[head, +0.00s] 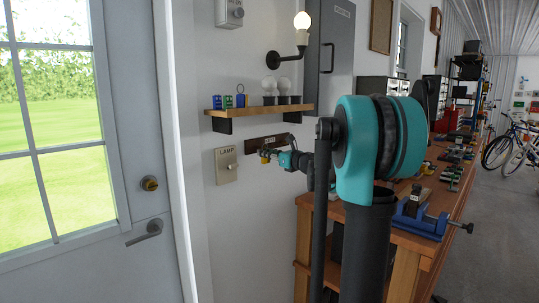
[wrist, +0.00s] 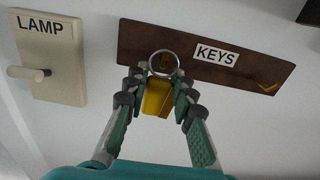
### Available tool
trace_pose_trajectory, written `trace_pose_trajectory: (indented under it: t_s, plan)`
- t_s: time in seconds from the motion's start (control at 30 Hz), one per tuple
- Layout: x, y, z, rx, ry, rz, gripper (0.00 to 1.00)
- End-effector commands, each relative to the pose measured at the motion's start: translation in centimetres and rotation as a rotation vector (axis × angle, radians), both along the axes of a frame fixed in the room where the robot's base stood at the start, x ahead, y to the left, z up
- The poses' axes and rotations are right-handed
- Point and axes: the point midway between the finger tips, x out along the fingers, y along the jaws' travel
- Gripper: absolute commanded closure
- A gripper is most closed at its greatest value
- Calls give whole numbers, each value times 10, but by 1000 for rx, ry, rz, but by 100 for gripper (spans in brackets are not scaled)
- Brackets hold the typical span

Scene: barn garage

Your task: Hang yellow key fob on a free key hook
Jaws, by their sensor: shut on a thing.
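The yellow key fob (wrist: 156,97) is between the fingertips of my gripper (wrist: 160,84), with its metal ring (wrist: 151,54) upward in front of the brown key board (wrist: 135,42). A hook appears behind or within the ring; I cannot tell if the ring is around it. A brass-coloured hook (wrist: 267,87) at the board's right end is bare. In the head view, my gripper (head: 272,155) holds the fob (head: 264,158) just below the board (head: 255,146), which is partly hidden by my arm.
A lamp switch plate (wrist: 52,62) with a protruding lever is left of the board. Above is a wooden shelf (head: 262,109) with small coloured items and bulbs. A lit wall lamp (head: 302,22) and grey cabinet (head: 335,50) are higher. A workbench (head: 428,210) stands at right.

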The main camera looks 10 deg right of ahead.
Motion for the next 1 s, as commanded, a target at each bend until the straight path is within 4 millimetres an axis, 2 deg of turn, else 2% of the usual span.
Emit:
trace_pose_trajectory:
  t_s: [0.4, 1.0]
  plan:
    - [15, 11, -8, 0, 0, 0, 98]
    - [17, 12, -12, 0, 0, 0, 98]
